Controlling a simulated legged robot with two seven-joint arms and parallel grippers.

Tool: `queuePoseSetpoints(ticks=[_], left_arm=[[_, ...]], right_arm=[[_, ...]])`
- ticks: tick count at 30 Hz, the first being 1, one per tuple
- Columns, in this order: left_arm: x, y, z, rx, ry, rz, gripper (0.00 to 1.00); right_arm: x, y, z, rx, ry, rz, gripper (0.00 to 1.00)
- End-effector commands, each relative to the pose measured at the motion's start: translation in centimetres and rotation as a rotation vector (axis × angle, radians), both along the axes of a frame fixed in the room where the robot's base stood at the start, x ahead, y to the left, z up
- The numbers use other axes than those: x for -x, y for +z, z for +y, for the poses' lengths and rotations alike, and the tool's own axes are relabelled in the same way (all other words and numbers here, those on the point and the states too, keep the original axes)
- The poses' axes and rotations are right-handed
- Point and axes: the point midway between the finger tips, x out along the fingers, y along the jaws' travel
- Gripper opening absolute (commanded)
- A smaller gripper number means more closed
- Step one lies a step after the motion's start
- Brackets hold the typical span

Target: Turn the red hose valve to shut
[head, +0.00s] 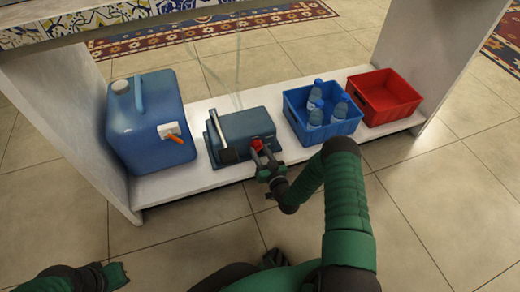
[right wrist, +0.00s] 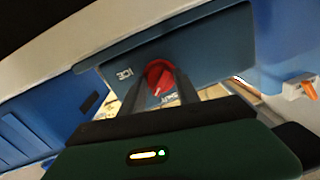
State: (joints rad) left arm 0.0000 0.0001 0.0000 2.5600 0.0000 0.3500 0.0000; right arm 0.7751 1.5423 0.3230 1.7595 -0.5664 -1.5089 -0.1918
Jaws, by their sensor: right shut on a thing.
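The red hose valve (head: 257,145) is a round knob on the front of a blue-grey box (head: 232,135) on the low white shelf. My right gripper (head: 263,159) reaches it from the front and is shut on it. In the right wrist view the red knob (right wrist: 158,75) sits between the two dark fingers, with a pale line on its face.
A large blue canister (head: 145,110) with an orange-handled tap (head: 176,139) stands left of the box. A blue crate (head: 335,131) with several bottles and a red crate (head: 384,97) stand to the right. The shelf's white side walls bound both ends. Tiled floor in front is clear.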

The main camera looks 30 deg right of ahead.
Motion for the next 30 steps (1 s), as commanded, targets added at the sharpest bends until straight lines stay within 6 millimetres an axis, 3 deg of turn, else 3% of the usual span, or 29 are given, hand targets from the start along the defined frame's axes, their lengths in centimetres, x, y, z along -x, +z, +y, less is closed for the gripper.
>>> queuePoseSetpoints(ticks=[3,15,30], left_arm=[[0.0,1.9,0.0,0.0,0.0,0.0,0.0],[0.0,5.6,0.0,0.0,0.0,0.0,0.0],[0.0,7.8,0.0,0.0,0.0,0.0,0.0]], right_arm=[[0.0,0.6,0.1,0.099,0.002,0.026,0.0],[0.0,0.5,0.2,0.466,0.003,0.113,0.0],[0.0,0.2,0.2,0.775,0.003,0.188,0.0]])
